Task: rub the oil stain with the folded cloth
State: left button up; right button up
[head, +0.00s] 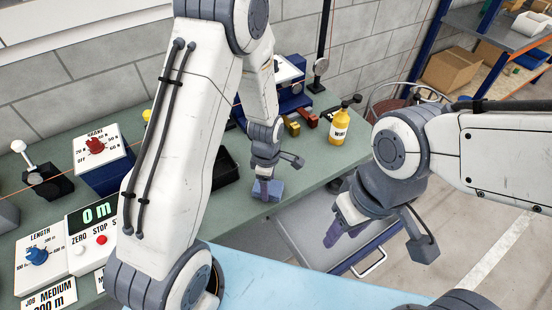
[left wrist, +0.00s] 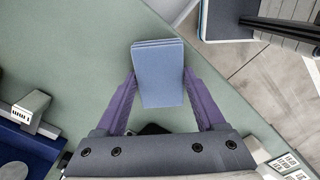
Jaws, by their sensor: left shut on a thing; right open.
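The folded cloth (head: 275,192) is a small blue-grey layered block at the front edge of the green bench in the head view. It also shows in the left wrist view (left wrist: 158,75), between two purple fingers. My left gripper (left wrist: 158,90) is shut on the cloth, one finger against each side, low over the green top; I cannot tell whether the cloth touches it. In the head view my left gripper (head: 265,184) points down at the cloth. My right gripper (head: 336,230) is open and empty, off the bench, above a grey trolley. I cannot make out the oil stain in either view.
A yellow bottle (head: 338,128) stands right of the cloth on the green bench (head: 310,165). A black bin (head: 226,168) is to its left, partly behind my arm. The grey trolley (head: 312,218) stands beside the bench. Control boxes, including a 0 m display (head: 97,214), fill the left.

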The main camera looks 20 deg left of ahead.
pick_arm(q)
jog(key=shift+w+d+f, duration=0.1)
jog(key=shift+w+d, duration=0.15)
jog(key=shift+w, duration=0.05)
notch_tip(320, 180, up, 4)
jog(key=shift+f+p, duration=0.1)
jog(key=shift+p, duration=1.05)
jog(key=shift+w+d+r+p, duration=0.15)
jog(key=shift+w+r+p, duration=0.05)
jog(key=shift+r+p, duration=0.45)
jog(key=shift+s+r+p, duration=0.1)
jog(key=shift+r+p, duration=0.5)
jog(key=shift+r, duration=0.2)
jog(key=shift+r+p, duration=0.8)
jog(key=shift+r, duration=0.15)
jog(key=shift+f, duration=0.15)
